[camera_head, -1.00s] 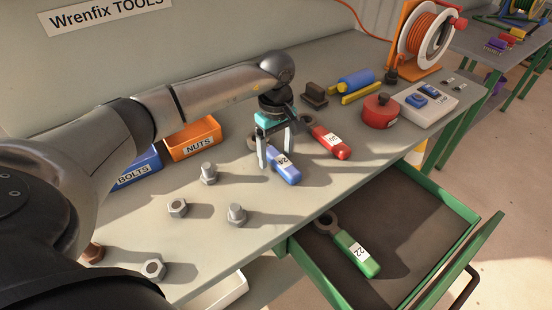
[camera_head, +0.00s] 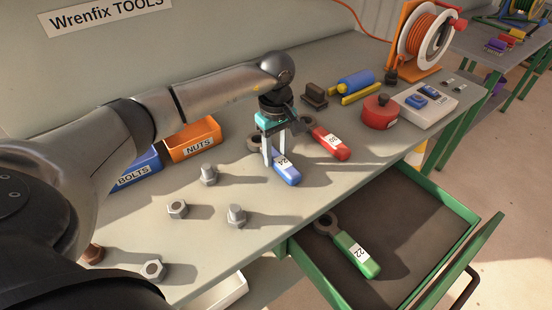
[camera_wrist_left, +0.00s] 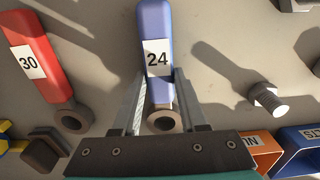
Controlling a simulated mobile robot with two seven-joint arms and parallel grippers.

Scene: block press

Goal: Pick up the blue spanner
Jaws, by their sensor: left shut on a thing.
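The blue spanner (camera_head: 286,169), with a white label reading 24, lies on the workbench in the head view. It also shows in the left wrist view (camera_wrist_left: 156,25), its handle pointing up and its dark ring end close to the gripper. My left gripper (camera_head: 274,160) points down over the bench and is shut on the blue spanner, near the ring end of the handle. In the wrist view its two fingers (camera_wrist_left: 158,80) stand on either side of the handle just below the label. I cannot tell any gap between spanner and bench. My right gripper is not in view.
A red spanner (camera_head: 331,144) marked 30 lies just right of the blue one. A green spanner (camera_head: 357,254) marked 22 lies in the open drawer (camera_head: 420,220). Orange NUTS (camera_head: 193,143) and blue BOLTS (camera_head: 139,173) bins stand left. Several loose nuts and bolts lie in front.

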